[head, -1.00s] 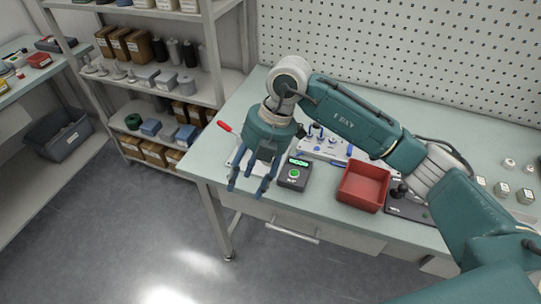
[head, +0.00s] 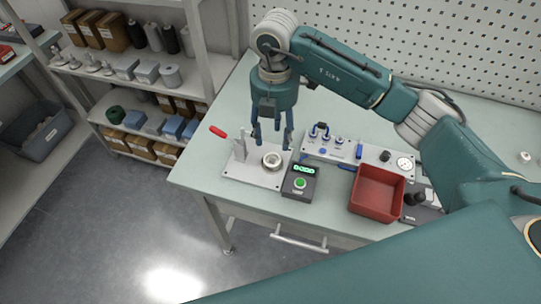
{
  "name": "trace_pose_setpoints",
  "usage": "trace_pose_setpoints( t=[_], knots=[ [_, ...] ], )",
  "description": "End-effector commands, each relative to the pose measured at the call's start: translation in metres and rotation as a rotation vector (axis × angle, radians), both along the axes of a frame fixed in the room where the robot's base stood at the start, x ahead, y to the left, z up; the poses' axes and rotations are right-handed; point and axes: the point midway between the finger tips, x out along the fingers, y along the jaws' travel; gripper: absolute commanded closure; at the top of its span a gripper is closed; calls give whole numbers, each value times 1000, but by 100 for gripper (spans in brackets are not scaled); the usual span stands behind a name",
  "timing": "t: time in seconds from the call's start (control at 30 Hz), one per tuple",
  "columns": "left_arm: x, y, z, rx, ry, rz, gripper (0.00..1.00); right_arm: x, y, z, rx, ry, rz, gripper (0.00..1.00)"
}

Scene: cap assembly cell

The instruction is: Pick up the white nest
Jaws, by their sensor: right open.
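A small pale round ring-shaped piece, which looks like the white nest (head: 272,160), sits on a light plate (head: 243,171) at the table's left front corner. A clamp with a red handle (head: 218,132) stands on the same plate, left of the nest. My right gripper (head: 272,144) points down with its fingers spread. Its fingertips appear just above and behind the nest, with nothing between them. I cannot tell the exact height gap. My left gripper is out of view.
A dark box with a green display and green button (head: 299,182) stands close right of the nest. Behind it is a panel with blue fittings and a gauge (head: 343,150). A red bin (head: 377,193) stands further right. Shelves (head: 160,75) stand left of the table.

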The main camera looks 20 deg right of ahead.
Motion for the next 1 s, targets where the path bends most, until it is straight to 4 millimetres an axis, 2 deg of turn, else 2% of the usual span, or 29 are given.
trace_pose_setpoints(
  t=[0.03,0.1,0.2,0.37,0.5,0.6,0.73,0.93,0.97,1.0],
  knots=[
    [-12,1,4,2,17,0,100,-2,-1,-8,-1,4,0,52],
    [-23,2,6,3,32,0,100,-1,0,-18,0,4,-1,52],
    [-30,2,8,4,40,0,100,-1,0,-29,0,1,-2,52],
    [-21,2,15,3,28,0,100,-2,0,-39,-1,2,0,52],
    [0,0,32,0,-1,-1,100,-7,2,-58,-1,5,0,52],
    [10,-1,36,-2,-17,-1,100,-6,3,-75,0,4,-1,52],
    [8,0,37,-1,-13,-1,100,-6,3,-84,0,-1,1,52],
    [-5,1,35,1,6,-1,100,-5,3,-86,0,-1,1,52],
    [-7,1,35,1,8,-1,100,-5,3,-86,0,-1,1,54],
    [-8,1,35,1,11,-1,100,-5,3,-86,0,-1,1,62]
  ],
)
